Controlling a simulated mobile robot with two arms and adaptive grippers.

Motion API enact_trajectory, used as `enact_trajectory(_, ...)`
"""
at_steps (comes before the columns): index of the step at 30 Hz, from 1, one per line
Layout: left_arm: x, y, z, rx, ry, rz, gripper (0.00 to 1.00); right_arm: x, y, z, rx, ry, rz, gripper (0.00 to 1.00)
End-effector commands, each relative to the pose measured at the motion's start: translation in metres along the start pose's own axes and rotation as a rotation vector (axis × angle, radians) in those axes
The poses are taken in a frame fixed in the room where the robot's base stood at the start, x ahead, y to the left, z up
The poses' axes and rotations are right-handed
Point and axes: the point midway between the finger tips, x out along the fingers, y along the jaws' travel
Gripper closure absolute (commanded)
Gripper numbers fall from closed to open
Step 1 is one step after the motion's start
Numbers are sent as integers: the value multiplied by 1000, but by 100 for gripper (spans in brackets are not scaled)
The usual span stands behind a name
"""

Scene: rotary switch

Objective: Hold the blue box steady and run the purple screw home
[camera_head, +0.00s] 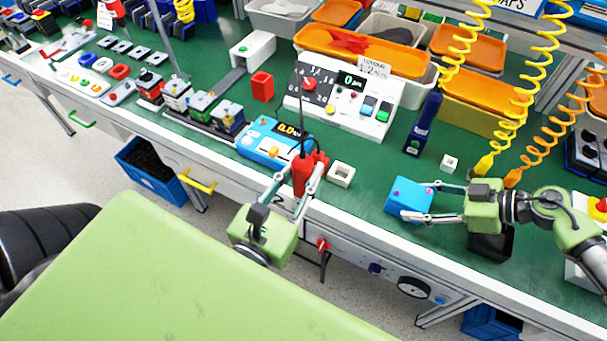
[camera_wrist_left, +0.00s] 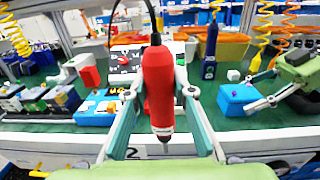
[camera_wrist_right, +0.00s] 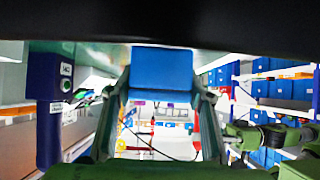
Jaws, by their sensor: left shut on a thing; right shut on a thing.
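The blue box (camera_head: 398,194) is at the front right of the bench in the head view. My right gripper (camera_head: 408,199) is shut on it from the right, one finger along each side. The box also shows between the fingers in the right wrist view (camera_wrist_right: 161,68). I cannot tell whether it rests on the bench. My left gripper (camera_head: 302,176) is shut on a red power screwdriver (camera_wrist_left: 158,85), held upright, bit down, near the bench's front edge. The screwdriver is left of the box and apart from it.
A white block with a square opening (camera_head: 341,174) stands between the screwdriver and the box. A blue unit with a display (camera_head: 262,150) is to the left. Yellow coiled hoses (camera_head: 517,105) hang at right.

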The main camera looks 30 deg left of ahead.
Motion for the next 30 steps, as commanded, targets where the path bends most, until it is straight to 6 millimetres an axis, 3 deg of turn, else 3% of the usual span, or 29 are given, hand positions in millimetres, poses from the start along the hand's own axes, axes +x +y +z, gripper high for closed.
enact_trajectory(5,11,-6,9,-4,-9,21,100,0,0,1,1,-1,0,91)
enact_trajectory(11,45,-28,26,-7,-14,84,100,0,0,1,1,-1,0,91)
enact_trajectory(17,77,-68,44,-3,-14,96,100,0,0,1,1,-1,0,91)
enact_trajectory(21,96,-107,58,-4,-13,67,100,0,0,1,1,-2,1,91)
enact_trajectory(27,110,-156,75,-1,-9,-1,100,0,0,1,1,-2,1,91)
enact_trajectory(30,112,-169,79,0,-7,-23,100,0,0,1,1,-2,1,91)
